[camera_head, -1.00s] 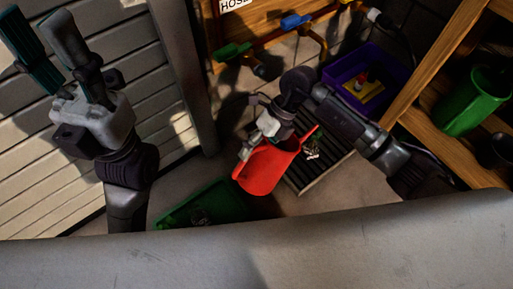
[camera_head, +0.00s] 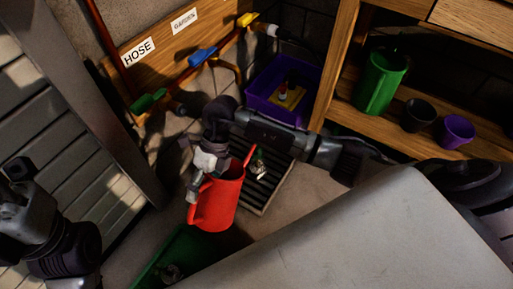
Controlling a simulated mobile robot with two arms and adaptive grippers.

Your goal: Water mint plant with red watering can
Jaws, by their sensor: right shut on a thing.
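The red watering can (camera_head: 222,203) hangs in my right gripper (camera_head: 198,182), which is shut on its left side, probably at the handle. The can is roughly upright, with its spout toward the upper right. A small thing with a green top and pale lower part (camera_head: 259,166) is on the dark slatted grate (camera_head: 272,186), just right of the spout. It may be the mint plant, but it is too small to be sure. My left gripper shows only partly at the left edge, with its fingertips out of frame.
A purple crate (camera_head: 306,108) stands behind the grate. A green crate (camera_head: 150,276) is below the can. Wooden shelves at right hold a green container (camera_head: 380,82), a black pot (camera_head: 417,114) and a purple pot (camera_head: 455,131). Pipes with coloured valves (camera_head: 203,55) run along the wall.

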